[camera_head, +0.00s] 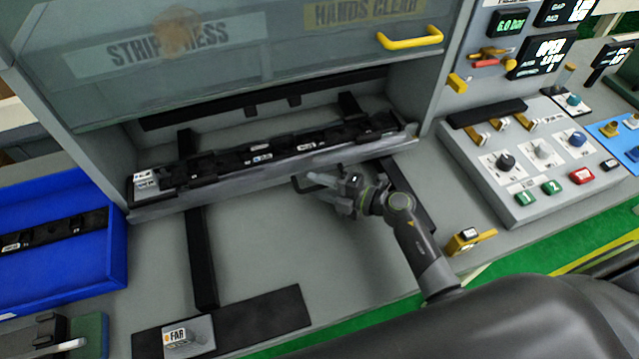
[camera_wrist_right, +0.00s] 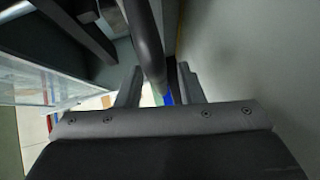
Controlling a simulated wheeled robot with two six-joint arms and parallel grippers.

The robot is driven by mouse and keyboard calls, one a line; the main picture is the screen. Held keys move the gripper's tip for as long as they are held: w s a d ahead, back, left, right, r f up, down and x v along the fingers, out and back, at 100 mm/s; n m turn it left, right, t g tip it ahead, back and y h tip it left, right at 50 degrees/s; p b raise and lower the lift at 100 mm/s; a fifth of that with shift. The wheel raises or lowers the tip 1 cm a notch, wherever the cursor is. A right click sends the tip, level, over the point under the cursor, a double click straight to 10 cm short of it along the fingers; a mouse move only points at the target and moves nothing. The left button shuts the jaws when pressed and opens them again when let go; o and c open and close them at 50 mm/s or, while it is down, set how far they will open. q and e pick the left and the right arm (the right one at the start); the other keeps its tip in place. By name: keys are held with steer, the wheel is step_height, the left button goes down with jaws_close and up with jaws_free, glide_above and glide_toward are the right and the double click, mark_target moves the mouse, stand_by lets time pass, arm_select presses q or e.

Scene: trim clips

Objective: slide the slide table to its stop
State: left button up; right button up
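The slide table (camera_head: 215,194) is a long grey plate bearing a black fixture strip (camera_head: 240,155). It lies across two black rails (camera_head: 200,255) at the mouth of the press. A dark handle (camera_head: 299,184) sticks out from its front edge. My right gripper (camera_head: 318,184) is at the handle. In the right wrist view, the handle's dark bar (camera_wrist_right: 146,40) runs between the two spread fingers of the right gripper (camera_wrist_right: 158,88). The fingers look apart, with a gap on the right of the bar; contact with the left finger is unclear. My left gripper is not in view.
A clear press guard (camera_head: 240,50) with a yellow handle (camera_head: 410,37) is above. A blue bin (camera_head: 70,275) stands at left, a button panel (camera_head: 540,160) at right. A "FAR" block (camera_head: 188,337) sits on a black strip in front. The bench between the rails is clear.

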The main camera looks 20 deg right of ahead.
mark_target(308, 160)
steer(key=c, duration=0.6)
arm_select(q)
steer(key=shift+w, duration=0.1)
arm_select(e)
jaws_close()
